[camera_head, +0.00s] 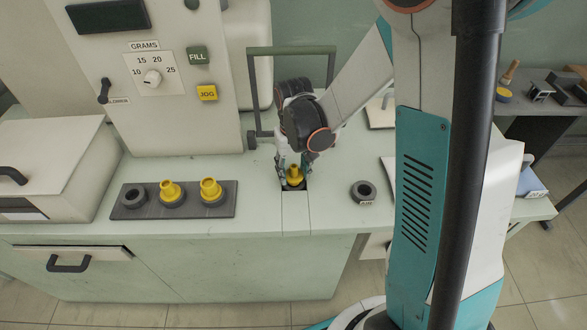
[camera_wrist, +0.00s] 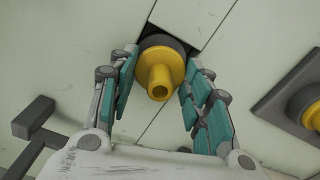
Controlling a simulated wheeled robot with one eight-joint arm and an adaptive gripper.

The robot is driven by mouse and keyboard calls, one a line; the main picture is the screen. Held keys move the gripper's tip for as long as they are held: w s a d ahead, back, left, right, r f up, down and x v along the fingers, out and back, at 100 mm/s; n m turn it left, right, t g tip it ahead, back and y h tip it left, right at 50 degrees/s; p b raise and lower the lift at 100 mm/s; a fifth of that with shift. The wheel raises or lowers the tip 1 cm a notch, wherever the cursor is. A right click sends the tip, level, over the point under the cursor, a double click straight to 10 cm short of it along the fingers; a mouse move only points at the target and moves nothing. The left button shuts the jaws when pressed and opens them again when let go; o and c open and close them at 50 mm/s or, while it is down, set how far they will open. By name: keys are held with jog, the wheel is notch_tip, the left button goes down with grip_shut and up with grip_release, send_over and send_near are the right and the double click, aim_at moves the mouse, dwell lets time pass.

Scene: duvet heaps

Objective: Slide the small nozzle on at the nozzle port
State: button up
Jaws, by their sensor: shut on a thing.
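My gripper (camera_head: 292,170) reaches down at the counter, its fingers on both sides of a yellow nozzle with a dark grey collar (camera_head: 295,178). In the wrist view my gripper (camera_wrist: 158,80) is shut on this nozzle (camera_wrist: 160,70), one finger on each side of the collar. The nozzle's narrow yellow spout points towards the wrist camera. The collar is over or at the edge of a dark square opening (camera_head: 297,187) in the counter, also in the wrist view (camera_wrist: 190,20). I cannot tell whether the collar is seated; its underside is hidden.
A dark tray (camera_head: 228,188) left of the opening has an empty grey ring (camera_head: 135,195) and two yellow nozzles (camera_head: 172,193) (camera_head: 211,190). A loose, labelled grey ring (camera_head: 363,192) lies to the right. A grey bar frame (camera_head: 250,90) stands behind my gripper. The front counter is mostly clear.

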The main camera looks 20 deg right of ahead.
aim_at(294, 166)
jog(key=shift+f+b, duration=0.75)
jog(key=shift+f, duration=0.15)
jog(key=o, duration=1.2)
jog(key=shift+c, duration=0.2)
notch_tip(294, 166, up, 12)
